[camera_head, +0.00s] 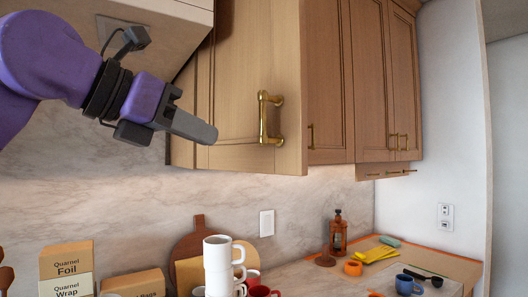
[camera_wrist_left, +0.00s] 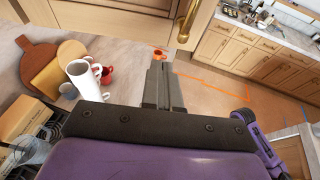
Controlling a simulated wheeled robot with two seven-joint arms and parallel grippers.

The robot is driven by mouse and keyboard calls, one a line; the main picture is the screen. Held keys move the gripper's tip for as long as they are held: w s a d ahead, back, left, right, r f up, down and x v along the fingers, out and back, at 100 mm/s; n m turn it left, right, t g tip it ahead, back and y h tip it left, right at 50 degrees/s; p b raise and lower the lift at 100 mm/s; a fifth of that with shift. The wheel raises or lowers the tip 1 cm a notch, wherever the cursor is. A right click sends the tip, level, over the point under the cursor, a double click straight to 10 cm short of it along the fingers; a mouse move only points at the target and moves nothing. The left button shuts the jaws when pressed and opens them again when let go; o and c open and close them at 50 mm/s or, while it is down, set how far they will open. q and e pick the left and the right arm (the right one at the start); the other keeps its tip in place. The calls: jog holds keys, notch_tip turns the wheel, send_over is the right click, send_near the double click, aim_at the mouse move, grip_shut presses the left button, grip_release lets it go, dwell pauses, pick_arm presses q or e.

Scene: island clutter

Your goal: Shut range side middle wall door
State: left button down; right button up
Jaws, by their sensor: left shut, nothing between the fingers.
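The wooden wall door (camera_head: 235,85) hangs in the upper middle of the head view. Its free right edge stands out in front of the neighbouring cabinets, so it is partly open. A brass handle (camera_head: 265,118) sits near that edge. My left gripper (camera_head: 200,128) is shut and empty, in front of the door's lower left part, its tip pointing right toward the handle. Contact cannot be told. In the left wrist view the shut fingers (camera_wrist_left: 163,85) are below the door and its brass handle (camera_wrist_left: 187,20). My right gripper is not in view.
More closed wall cabinets (camera_head: 370,80) are to the right. The counter below holds stacked white mugs (camera_head: 217,262), cutting boards (camera_head: 187,245), foil and wrap boxes (camera_head: 66,268), a dark bottle (camera_head: 338,235) and a blue mug (camera_head: 406,284). The range hood (camera_head: 165,25) is at upper left.

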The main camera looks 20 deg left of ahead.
pick_arm(q)
jog(key=d, duration=0.2)
jog(key=p, duration=0.3)
send_near(270, 154)
jog(key=x, duration=0.5)
jog(key=shift+w+a+f, duration=0.15)
jog(key=shift+w+f, duration=0.1)
jog(key=shift+f, duration=0.05)
jog(key=shift+w+p, duration=0.2)
jog(key=shift+p, duration=0.15)
jog(key=shift+d+r, duration=0.1)
jog(key=shift+d, duration=0.3)
jog(key=shift+w, duration=0.3)
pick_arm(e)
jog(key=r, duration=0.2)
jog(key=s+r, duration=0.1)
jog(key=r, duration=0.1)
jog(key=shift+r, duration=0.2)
